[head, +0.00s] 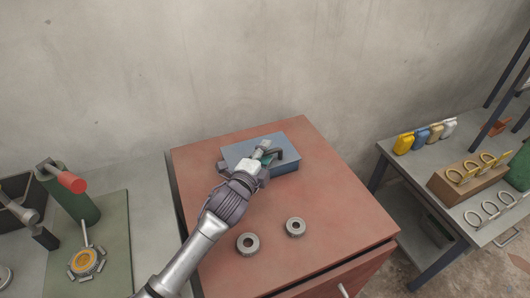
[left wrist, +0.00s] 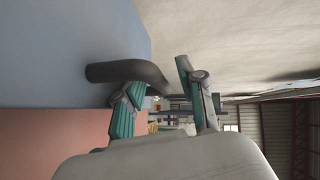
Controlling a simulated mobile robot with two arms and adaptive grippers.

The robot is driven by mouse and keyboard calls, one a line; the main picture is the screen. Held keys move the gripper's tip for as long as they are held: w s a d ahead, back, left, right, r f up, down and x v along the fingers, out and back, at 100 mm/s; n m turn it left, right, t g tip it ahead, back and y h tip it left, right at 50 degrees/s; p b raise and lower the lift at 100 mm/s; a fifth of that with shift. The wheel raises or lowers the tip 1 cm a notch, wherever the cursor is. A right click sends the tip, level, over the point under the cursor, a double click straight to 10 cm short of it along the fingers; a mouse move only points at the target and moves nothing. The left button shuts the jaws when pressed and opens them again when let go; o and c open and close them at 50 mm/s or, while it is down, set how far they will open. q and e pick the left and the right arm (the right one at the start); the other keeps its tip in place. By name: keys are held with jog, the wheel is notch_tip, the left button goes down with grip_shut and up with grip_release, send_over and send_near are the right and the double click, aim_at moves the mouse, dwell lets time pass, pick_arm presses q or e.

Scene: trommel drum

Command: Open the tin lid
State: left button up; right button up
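The tin (head: 288,147) is a blue-grey box standing near the back of a red-brown cabinet top. Its blue face also fills the upper left of the left wrist view (left wrist: 60,45). A dark bent handle (left wrist: 130,70) sticks out from that face. My left gripper (head: 262,157) is at the tin, over its near side. In the left wrist view its two teal-padded fingers (left wrist: 158,95) stand apart, with the handle's end reaching in between them. I cannot tell whether either finger touches it. The gripper and arm hide part of the tin. My right gripper is not in view.
Two grey rings (head: 248,243) lie on the cabinet top (head: 330,225) in front of the tin. A bench at the left holds a green canister (head: 80,205) with a red end. A grey table (head: 400,165) at the right carries small coloured containers and a wooden block with rings.

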pick_arm(q)
jog(key=shift+w, duration=0.1)
jog(key=c, duration=0.7)
grip_shut()
